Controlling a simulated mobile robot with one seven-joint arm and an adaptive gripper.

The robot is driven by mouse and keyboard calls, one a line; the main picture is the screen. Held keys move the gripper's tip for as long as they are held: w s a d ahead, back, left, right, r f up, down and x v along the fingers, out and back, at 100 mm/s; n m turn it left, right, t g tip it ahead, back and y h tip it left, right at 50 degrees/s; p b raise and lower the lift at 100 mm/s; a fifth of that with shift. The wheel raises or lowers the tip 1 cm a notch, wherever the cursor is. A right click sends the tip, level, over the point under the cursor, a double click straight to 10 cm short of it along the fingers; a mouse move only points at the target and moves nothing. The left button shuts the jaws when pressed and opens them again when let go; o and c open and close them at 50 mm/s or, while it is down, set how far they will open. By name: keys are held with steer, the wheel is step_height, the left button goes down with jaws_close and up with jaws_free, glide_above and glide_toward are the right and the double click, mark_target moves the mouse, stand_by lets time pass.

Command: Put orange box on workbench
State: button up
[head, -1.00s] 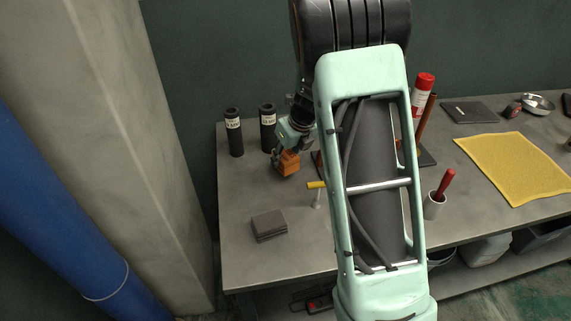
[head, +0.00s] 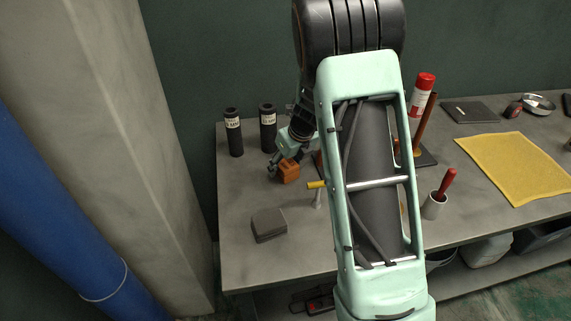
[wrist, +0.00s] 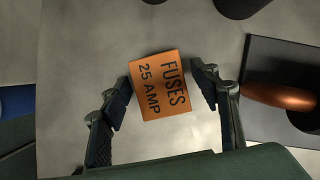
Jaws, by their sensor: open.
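The orange box (head: 288,172) sits on the workbench (head: 240,195), left of my arm in the head view. In the wrist view the orange box (wrist: 160,85) shows its top, marked "FUSES 25 AMP". My gripper (head: 280,164) is at the box, pointing down. In the wrist view my gripper (wrist: 162,92) has its fingers spread, one to the left and one to the right of the box. The left finger is very close to the box's edge; I cannot tell if it touches. A small gap shows at the right finger.
Two black cylinders (head: 234,132) stand behind and left of the box. A dark grey block (head: 269,224) and a yellow-handled tool (head: 317,186) are nearer the front. The bench's left front is clear.

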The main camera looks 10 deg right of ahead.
steer(key=shift+s+r, duration=0.1)
steer(key=shift+r, duration=0.55)
steer(key=p+v, duration=0.1)
steer(key=v, duration=1)
steer(key=shift+p, duration=0.4)
steer(key=shift+s, duration=0.1)
